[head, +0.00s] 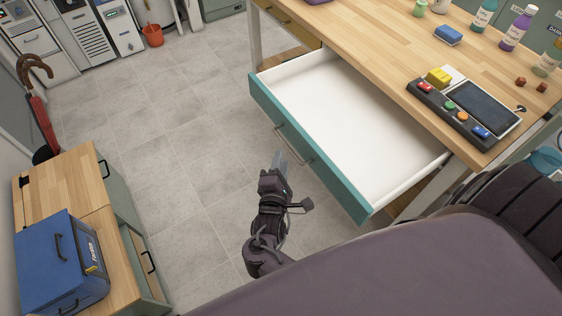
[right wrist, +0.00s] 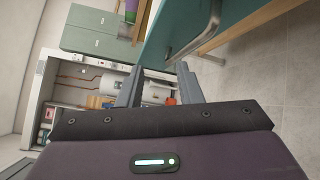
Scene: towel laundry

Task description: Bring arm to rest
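My right gripper (head: 281,160) hangs over the floor in front of a teal-fronted drawer (head: 340,188), close to its metal handle (head: 294,144) in the head view. In the right wrist view my right gripper (right wrist: 160,75) shows two fingers spread apart with nothing between them. The drawer handle (right wrist: 212,25) passes above and right of the fingers there, and no finger grips it. The drawer is pulled out and its white inside looks empty. My left gripper is not in view.
A wooden worktable (head: 390,55) above the drawer holds a control panel (head: 466,108), several bottles and a blue sponge (head: 448,35). A low cabinet (head: 65,190) with a blue box (head: 58,262) stands at the left. The tiled floor (head: 185,125) between them is clear.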

